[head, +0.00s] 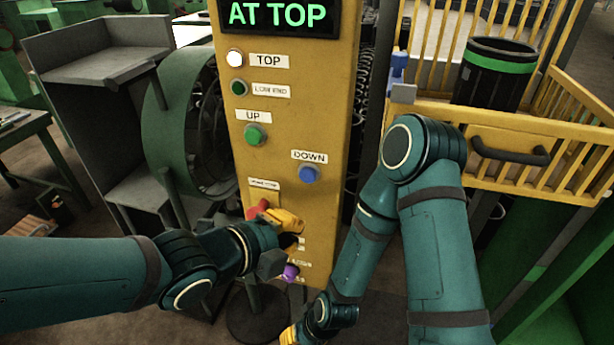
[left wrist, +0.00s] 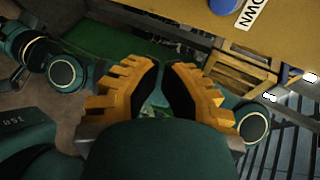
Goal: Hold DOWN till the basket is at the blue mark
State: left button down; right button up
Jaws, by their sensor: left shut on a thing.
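A yellow control panel (head: 285,130) shows "AT TOP" on its green-lettered display (head: 277,14). The blue DOWN button (head: 308,174) is on its right side; part of a blue button (left wrist: 222,5) shows in the left wrist view. My left gripper (head: 290,224) is below and left of DOWN, beside a red control (head: 258,208), clear of DOWN. Its yellow fingers (left wrist: 166,72) converge at the tips; what they hold is not clear. My right gripper (head: 288,337) is cut off at the bottom edge. The yellow basket (head: 480,115) is at the right. A small blue piece (head: 398,64) is at its left edge.
A black bin with a green band (head: 497,72) stands in the basket. A white TOP button (head: 235,57) and green UP button (head: 254,135) are higher on the panel. A purple knob (head: 291,271) is low down. A green wheel (head: 170,130) stands behind at left.

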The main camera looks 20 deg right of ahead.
aim_at(308, 175)
pick_arm(q)
jog(key=shift+w, duration=0.1)
jog(key=w+d+p, duration=0.1)
jog(key=w+d, duration=0.4)
jog(key=w, duration=0.2)
dwell(0.4)
jog(key=shift+w, duration=0.15)
dwell(1.2)
jog(key=shift+w+d, duration=0.15)
jog(key=shift+w, duration=0.15)
